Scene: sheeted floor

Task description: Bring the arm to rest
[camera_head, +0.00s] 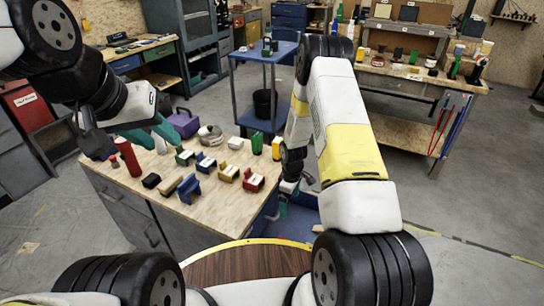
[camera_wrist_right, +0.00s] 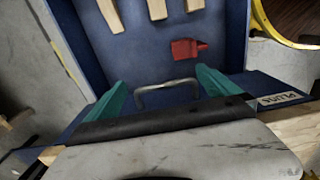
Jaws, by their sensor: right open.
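My left gripper (camera_head: 167,145) has its teal fingers apart over the left part of the wooden workbench (camera_head: 225,203). I see nothing held in it, though its tips overlap small items behind. My right gripper (camera_head: 283,208) hangs low by the bench's right side, partly hidden by its own arm. In the right wrist view its two teal fingers (camera_wrist_right: 162,88) are wide apart and empty. A grey metal handle (camera_wrist_right: 166,83) of a blue drawer (camera_wrist_right: 135,62) shows between them; I cannot tell whether they touch it.
The drawer holds a red item (camera_wrist_right: 187,48) and several pale wooden pieces (camera_wrist_right: 157,9). On the bench stand a red bottle (camera_head: 128,158), a purple case (camera_head: 184,122) and several coloured clamp-like items (camera_head: 254,180). A blue cart (camera_head: 262,53) stands behind. Floor to the right is clear.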

